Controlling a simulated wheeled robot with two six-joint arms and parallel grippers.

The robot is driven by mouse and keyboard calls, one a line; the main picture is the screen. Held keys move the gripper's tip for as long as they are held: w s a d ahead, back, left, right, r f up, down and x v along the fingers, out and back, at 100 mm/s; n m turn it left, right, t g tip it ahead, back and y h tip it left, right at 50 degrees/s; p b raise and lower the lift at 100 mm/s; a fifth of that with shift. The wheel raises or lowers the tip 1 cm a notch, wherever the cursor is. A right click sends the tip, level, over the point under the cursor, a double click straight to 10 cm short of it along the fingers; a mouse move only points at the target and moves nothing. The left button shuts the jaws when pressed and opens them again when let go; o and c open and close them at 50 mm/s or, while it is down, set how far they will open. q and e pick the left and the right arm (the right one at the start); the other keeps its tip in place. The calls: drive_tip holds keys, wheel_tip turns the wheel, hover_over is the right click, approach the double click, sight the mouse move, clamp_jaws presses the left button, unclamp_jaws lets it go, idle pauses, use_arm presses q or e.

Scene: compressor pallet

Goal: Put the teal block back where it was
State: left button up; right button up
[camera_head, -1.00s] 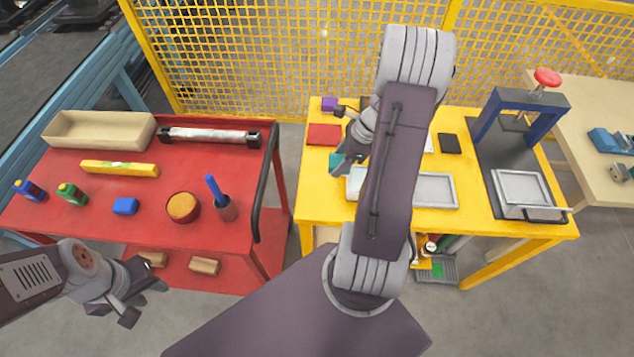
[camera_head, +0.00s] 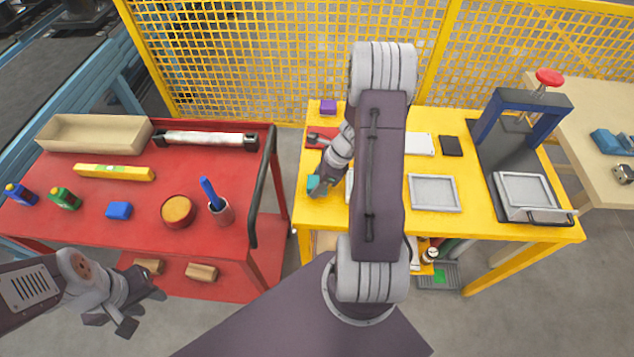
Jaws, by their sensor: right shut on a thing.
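The teal block (camera_head: 313,182) is between the fingers of my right gripper (camera_head: 316,186), over the left front part of the yellow table (camera_head: 309,210). Whether the block touches the table top is hard to tell. My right gripper is shut on it, and my own arm hides part of the table behind it. My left gripper (camera_head: 142,311) hangs empty in front of the red cart (camera_head: 110,225), with its fingers apart.
A grey tray (camera_head: 434,193), a dark square (camera_head: 451,146) and a blue press (camera_head: 520,115) stand to the right. The red cart holds a wooden box (camera_head: 95,134), bottles and a blue block.

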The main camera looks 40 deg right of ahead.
drive_tip(key=o, duration=1.3)
drive_tip(key=shift+f, duration=0.2)
drive_tip(key=shift+r+p, duration=0.3)
drive_tip(key=shift+r, duration=0.05)
drive_tip(key=p+v, duration=0.3)
drive_tip(key=v, duration=0.9)
drive_tip(key=s+a+n+h, duration=0.1)
drive_tip(key=s+a+n, duration=0.2)
drive_tip(key=a+n, duration=0.5)
drive_tip(key=s+a+r+n+g+h, duration=0.1)
drive_tip(key=s+a+n+h, duration=0.1)
drive_tip(key=a+n, duration=0.7)
drive_tip(key=s+n, duration=0.1)
drive_tip(key=n, duration=0.7)
drive_tip(key=shift+r+n+g, duration=0.3)
drive_tip(key=shift+r+n, duration=0.05)
drive_tip(key=shift+n, duration=0.05)
drive_tip(key=shift+a, duration=0.1)
